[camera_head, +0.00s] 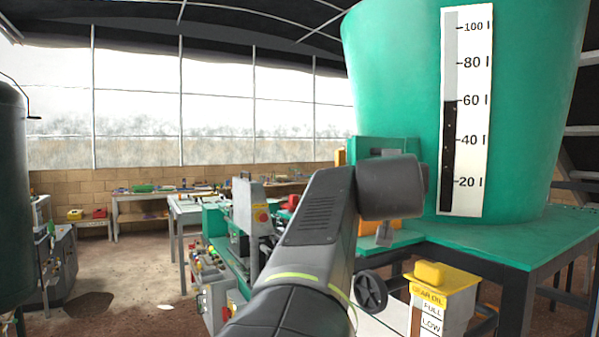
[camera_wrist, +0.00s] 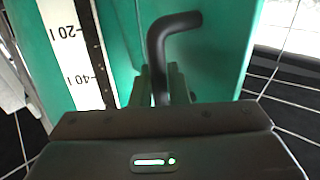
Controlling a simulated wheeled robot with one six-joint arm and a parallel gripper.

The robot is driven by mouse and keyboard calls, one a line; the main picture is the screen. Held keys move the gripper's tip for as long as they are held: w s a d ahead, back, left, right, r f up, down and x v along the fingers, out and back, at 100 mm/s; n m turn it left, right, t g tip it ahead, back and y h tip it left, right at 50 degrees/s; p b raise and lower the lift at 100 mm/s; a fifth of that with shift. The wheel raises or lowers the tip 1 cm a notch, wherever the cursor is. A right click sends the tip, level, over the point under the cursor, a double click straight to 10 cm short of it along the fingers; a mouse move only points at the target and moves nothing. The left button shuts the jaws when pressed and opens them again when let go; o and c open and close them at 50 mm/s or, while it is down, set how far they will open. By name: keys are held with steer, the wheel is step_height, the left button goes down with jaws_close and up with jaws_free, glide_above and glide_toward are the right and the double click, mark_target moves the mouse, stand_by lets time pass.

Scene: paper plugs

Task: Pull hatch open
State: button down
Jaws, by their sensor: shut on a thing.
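A black bent handle (camera_wrist: 172,24) stands in front of a green surface (camera_wrist: 222,60) in the wrist view. My gripper (camera_wrist: 161,74) is shut on the straight part of this handle, with one finger on each side. In the head view my arm covers the gripper and the handle. There my wrist is in front of a green boxy part (camera_head: 390,146) beside the large green tank (camera_head: 400,60). The outline of the hatch and whether it stands open cannot be told.
The tank's white level scale (camera_head: 466,110) is close to my wrist on the right. A green table (camera_head: 530,235) bears the tank. A yellow gear oil container (camera_head: 440,285) and a black handwheel (camera_head: 371,291) are lower down. Open floor (camera_head: 130,275) lies to the left.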

steer(key=shift+d, duration=0.15)
stand_by(0.4)
steer(key=c, duration=1.5)
jaws_free()
steer(key=shift+s+f, duration=0.1)
steer(key=shift+s, duration=0.05)
